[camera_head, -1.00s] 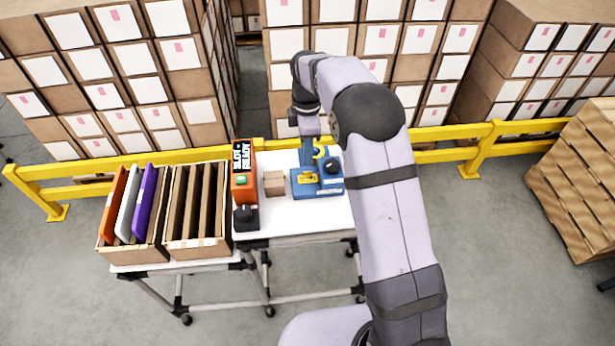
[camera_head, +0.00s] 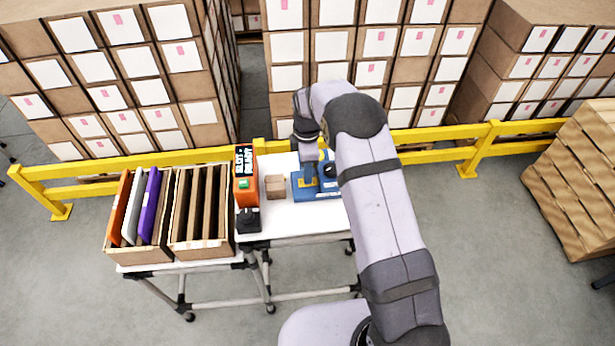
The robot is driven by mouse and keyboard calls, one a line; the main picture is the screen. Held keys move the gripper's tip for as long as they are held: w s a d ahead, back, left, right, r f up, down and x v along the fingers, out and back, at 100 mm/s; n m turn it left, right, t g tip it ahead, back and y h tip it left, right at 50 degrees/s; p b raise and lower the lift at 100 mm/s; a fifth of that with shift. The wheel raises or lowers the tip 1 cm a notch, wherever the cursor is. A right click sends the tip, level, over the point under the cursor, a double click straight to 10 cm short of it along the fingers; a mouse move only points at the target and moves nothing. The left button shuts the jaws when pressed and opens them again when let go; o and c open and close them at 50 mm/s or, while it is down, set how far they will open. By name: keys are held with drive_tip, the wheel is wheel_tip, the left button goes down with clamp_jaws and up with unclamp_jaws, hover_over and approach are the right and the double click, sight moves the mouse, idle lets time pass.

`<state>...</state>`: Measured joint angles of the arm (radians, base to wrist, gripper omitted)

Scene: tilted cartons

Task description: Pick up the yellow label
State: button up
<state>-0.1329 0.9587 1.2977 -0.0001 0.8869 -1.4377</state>
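A small yellow patch (camera_head: 308,183), which looks like the yellow label, shows on the front of the blue device (camera_head: 328,189) on the white table. My arm reaches over from the right, with its wrist bent down above the device. My gripper (camera_head: 310,176) is low at the device, close to the yellow patch and partly covering the blue body. Its fingers are too small and merged with the device to tell whether they are open or shut, or touch the label.
A small brown carton (camera_head: 275,187) stands left of the device. An orange unit with a black sign (camera_head: 245,180) is beside it. Cartons holding colored folders (camera_head: 137,250) and brown dividers (camera_head: 201,247) stand further left. A yellow rail (camera_head: 430,134) runs behind the table (camera_head: 290,226).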

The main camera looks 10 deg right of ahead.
drive_tip(key=shift+f, duration=0.3)
drive_tip(key=shift+c, duration=0.4)
clamp_jaws()
drive_tip(key=shift+r, duration=0.15)
wheel_tip(320, 180, up, 10)
drive_tip(key=b, duration=0.4)
drive_tip(key=a+p, duration=0.7)
drive_tip(key=a, duration=0.2)
drive_tip(key=shift+s+a+f, duration=0.25)
drive_tip(key=shift+a+f, duration=0.05)
drive_tip(key=shift+f, duration=0.15)
